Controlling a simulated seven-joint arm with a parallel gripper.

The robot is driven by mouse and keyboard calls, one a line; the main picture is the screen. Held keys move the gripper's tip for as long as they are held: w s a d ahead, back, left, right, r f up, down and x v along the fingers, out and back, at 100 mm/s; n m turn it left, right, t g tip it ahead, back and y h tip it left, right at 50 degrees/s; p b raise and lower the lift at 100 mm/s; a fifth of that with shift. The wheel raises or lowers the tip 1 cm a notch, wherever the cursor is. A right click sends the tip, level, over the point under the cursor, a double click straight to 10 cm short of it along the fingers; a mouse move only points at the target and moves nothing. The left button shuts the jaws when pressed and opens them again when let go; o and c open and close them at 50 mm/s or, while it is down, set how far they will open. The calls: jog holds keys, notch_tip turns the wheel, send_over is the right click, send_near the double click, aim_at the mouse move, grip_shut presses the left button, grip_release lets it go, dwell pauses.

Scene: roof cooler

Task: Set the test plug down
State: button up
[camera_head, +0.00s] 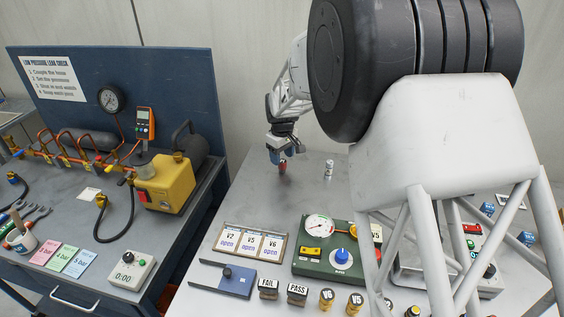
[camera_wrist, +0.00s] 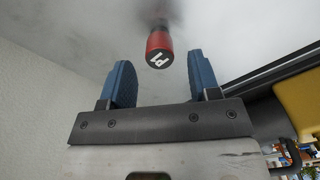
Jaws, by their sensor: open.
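The test plug (camera_head: 283,168), a small red piece with a dark band, stands on the grey bench top at the back, just under my gripper (camera_head: 277,155). In the wrist view, the plug (camera_wrist: 159,48) shows its red end with a white mark, ahead of and between the tips of my gripper (camera_wrist: 161,62). The two blue fingers are spread, with a clear gap on each side of the plug. The plug's far end meets the bench in a blurred dark patch.
A small white canister (camera_head: 329,169) stands to the right of the plug. A card rack (camera_head: 249,241), a green gauge box (camera_head: 333,269) and a blue block (camera_head: 224,279) lie nearer the front. The yellow pump (camera_head: 168,186) is on the left bench. Bare bench surrounds the plug.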

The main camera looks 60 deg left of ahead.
aim_at(282, 161)
notch_tip(282, 161, up, 8)
jog(key=shift+r, duration=0.25)
dwell(0.8)
dwell(0.3)
